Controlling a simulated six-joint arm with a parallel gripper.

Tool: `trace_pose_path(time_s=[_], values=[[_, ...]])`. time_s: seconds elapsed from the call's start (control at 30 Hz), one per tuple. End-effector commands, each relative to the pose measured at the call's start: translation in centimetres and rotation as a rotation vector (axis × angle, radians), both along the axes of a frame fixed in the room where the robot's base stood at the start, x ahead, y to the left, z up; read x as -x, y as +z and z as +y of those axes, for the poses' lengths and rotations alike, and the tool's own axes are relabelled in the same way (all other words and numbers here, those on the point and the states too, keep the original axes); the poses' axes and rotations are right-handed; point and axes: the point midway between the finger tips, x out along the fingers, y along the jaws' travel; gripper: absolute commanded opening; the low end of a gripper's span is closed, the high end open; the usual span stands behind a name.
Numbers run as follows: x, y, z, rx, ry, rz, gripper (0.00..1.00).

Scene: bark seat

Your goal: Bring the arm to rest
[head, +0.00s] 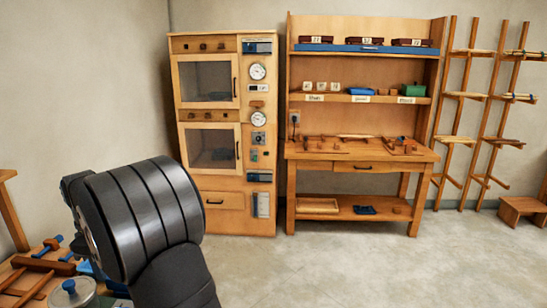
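A thick black ribbed part of my own arm fills the lower left of the head view. My gripper and its fingertips do not show, so I cannot see whether it holds anything. The arm part hides some of the floor and the right side of the low bench (37,283) at the lower left.
Tools and a lidded metal pot (72,292) crowd the low bench beside my arm. A wooden cabinet (213,200) with two windowed doors and a workbench with shelves (360,165) stand at the back wall. A wooden rack (480,120) is at right. The floor (370,265) is clear.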

Motion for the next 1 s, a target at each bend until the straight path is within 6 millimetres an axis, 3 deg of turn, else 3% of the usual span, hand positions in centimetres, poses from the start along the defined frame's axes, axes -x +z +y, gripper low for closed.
trace_pose_path(time_s=[0.6,0.8,1.0], values=[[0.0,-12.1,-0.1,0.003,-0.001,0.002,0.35],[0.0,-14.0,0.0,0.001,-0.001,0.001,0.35],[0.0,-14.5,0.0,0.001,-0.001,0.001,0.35]])
